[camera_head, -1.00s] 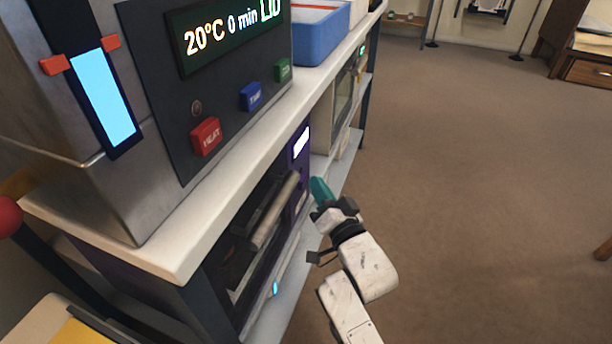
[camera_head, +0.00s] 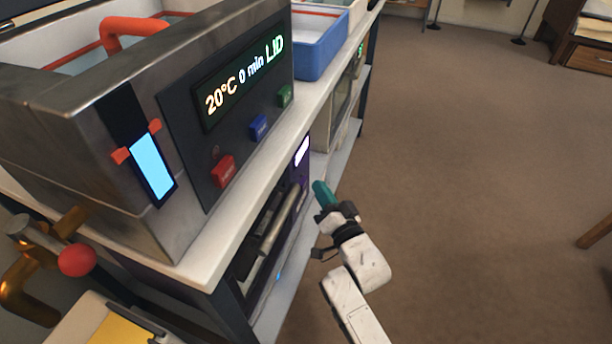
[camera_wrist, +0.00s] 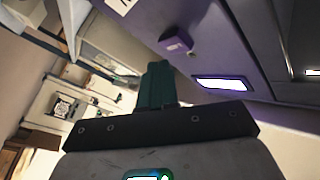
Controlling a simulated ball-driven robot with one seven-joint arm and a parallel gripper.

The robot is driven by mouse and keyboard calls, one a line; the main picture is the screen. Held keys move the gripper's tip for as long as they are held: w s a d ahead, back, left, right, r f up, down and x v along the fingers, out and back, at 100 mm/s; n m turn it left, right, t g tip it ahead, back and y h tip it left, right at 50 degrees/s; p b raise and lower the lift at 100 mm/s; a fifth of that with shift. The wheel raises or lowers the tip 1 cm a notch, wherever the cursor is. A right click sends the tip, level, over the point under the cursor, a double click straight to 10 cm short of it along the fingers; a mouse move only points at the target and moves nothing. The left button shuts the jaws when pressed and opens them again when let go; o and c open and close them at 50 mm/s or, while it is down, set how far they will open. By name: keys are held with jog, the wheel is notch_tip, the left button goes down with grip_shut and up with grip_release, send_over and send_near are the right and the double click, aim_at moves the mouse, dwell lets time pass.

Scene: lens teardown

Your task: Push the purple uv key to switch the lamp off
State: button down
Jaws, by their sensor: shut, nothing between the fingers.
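The purple key (camera_wrist: 176,42) is a small raised block on a dark purple-grey panel in the wrist view. A lit white-violet display (camera_wrist: 222,84) is set in the same panel; it also shows in the head view (camera_head: 302,151) on the purple unit under the counter. In the head view I cannot make out the key. My gripper (camera_head: 321,190) has teal fingers that are shut and empty, beside the front of that unit. In the wrist view, the fingers (camera_wrist: 157,82) point toward the panel, below and left of the key, and look apart from it.
A steel water bath (camera_head: 90,120) with red, blue and green buttons stands on the white counter (camera_head: 235,225). A blue tray (camera_head: 322,45) stands behind it. A bar handle (camera_head: 278,222) sticks out from the lower unit near my gripper. The carpeted floor to the right is open.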

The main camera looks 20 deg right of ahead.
jog(key=shift+s+d+r+p, duration=0.25)
jog(key=shift+s+d+p, duration=0.1)
jog(key=shift+p, duration=1.15)
jog(key=s+d+p, duration=0.1)
jog(key=d+p, duration=0.1)
jog(key=s+d+p, duration=0.1)
jog(key=shift+s+d+f, duration=0.15)
jog(key=shift+s+f, duration=0.1)
jog(key=shift+s, duration=0.05)
